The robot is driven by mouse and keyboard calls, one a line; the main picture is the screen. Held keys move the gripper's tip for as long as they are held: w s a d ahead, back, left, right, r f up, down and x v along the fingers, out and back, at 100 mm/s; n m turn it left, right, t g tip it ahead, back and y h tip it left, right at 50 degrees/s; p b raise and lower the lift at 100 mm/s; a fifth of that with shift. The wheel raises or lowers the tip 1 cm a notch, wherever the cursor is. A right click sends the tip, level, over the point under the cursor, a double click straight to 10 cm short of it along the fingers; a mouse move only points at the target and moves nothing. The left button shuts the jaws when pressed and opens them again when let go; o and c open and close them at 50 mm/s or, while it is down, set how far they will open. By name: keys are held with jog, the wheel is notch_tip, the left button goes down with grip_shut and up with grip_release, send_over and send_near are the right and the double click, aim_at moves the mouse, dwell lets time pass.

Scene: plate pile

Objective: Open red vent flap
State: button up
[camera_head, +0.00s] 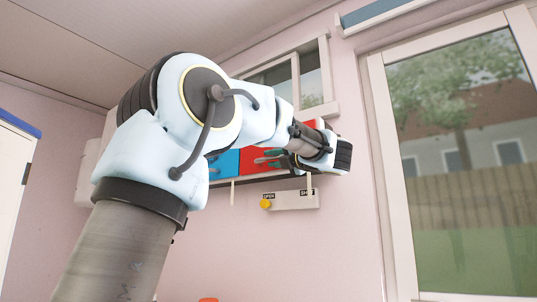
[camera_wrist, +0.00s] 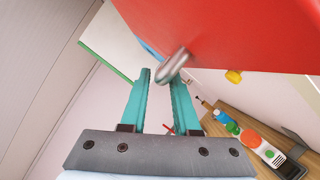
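The red vent flap (camera_head: 256,152) is in the wall unit, right of a blue flap (camera_head: 224,164); my arm hides part of it. In the wrist view, the red flap (camera_wrist: 245,35) fills the upper right, with a grey metal handle (camera_wrist: 173,66) on its near edge. My gripper (camera_wrist: 163,80) is open, its two teal fingers apart. The handle's end lies at the gap between the fingertips; I cannot tell whether it touches them. In the head view, my gripper (camera_head: 271,160) is in front of the red flap, partly hidden by the wrist.
Below the flaps is a white panel (camera_head: 290,200) marked OPEN, with a yellow knob (camera_head: 266,204). A window (camera_head: 310,78) is above, and a glazed door (camera_head: 460,150) stands right. In the wrist view, a wooden surface (camera_wrist: 222,127) holds several bottles at lower right.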

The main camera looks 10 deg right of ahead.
jog(key=shift+x, duration=1.1)
grip_shut()
dwell(0.7)
